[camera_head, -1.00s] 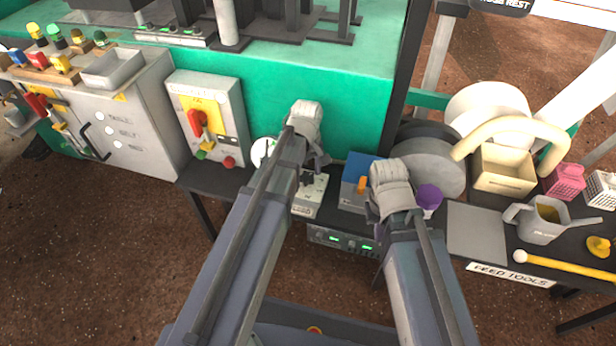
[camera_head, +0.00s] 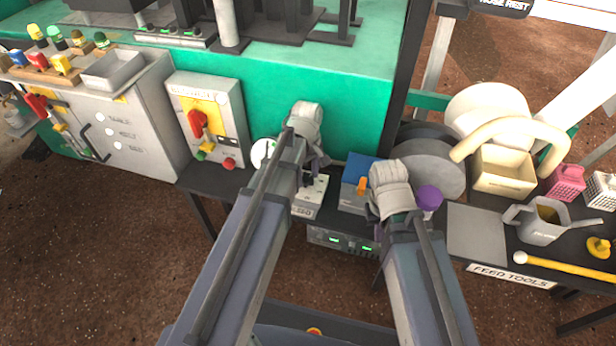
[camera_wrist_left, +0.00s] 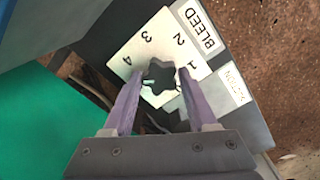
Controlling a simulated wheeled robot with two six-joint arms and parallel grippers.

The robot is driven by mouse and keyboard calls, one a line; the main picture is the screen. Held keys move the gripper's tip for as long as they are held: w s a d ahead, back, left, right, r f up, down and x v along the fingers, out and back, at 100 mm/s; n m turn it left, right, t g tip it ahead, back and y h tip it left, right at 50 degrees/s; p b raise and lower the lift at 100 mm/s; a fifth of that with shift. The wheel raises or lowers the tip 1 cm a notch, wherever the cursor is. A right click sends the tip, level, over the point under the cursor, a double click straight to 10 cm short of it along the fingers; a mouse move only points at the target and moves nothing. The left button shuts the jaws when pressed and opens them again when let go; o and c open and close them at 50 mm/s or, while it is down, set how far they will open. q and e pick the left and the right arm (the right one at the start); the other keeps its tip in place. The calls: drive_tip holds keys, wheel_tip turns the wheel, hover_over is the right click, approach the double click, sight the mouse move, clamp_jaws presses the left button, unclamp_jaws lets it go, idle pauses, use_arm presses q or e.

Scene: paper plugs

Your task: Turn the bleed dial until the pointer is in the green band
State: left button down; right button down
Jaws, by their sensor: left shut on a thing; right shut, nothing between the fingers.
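The bleed dial is a dark star-shaped knob (camera_wrist_left: 159,79) on a white plate (camera_wrist_left: 143,48) numbered 1 to 4, beside a BLEED label (camera_wrist_left: 197,26). My left gripper (camera_wrist_left: 158,84) is shut on the knob, one purple finger on each side. In the head view my left gripper (camera_head: 316,170) is over the pale box (camera_head: 313,192), and its arm hides most of the dial. A round white gauge face (camera_head: 262,152) shows partly behind that arm; I cannot read its pointer or a green band. My right gripper (camera_head: 373,213) is shut and empty beside the blue box.
A grey panel with a red switch (camera_head: 199,124) is at the left. Green machine walls stand behind; a box with green displays (camera_head: 341,241) sits below.

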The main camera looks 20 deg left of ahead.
sight(307, 177)
use_arm(q)
drive_tip(key=m, duration=1.4)
drive_tip(key=shift+m, duration=0.3)
drive_tip(key=shift+c, duration=1.2)
unclamp_jaws()
drive_tip(key=shift+r, duration=0.15)
wheel_tip(307, 177, up, 4)
drive_tip(key=p, duration=0.4)
